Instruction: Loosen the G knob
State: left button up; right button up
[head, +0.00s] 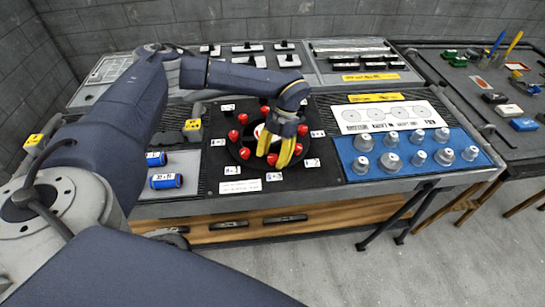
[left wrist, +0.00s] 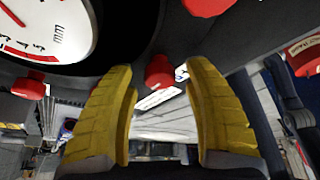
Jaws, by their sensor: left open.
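A round black panel (head: 257,167) carries a ring of red knobs around a white dial. The dial shows large in the left wrist view (left wrist: 45,30). I cannot read the small white labels well enough to pick out the G knob. My left gripper (head: 275,159), with yellow fingers, is open and points down over the panel's front part. In the left wrist view a red knob (left wrist: 159,72) shows in the gap between the open fingertips (left wrist: 160,82); I cannot tell whether they touch it. Other red knobs (left wrist: 28,84) sit outside the fingers. My right gripper is not in view.
A blue tray (head: 350,171) with several grey knobs lies right of the panel. Two blue cylinders (head: 166,181) lie at left beside a yellow-topped block (head: 192,126). A white sheet with circles (head: 430,107) lies behind the tray. A second table (head: 505,140) stands at the right.

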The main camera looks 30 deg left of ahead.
pick_arm(q)
jog(key=shift+f, duration=0.1)
jog(key=shift+c, duration=0.3)
jog(key=shift+s, duration=0.1)
grip_shut()
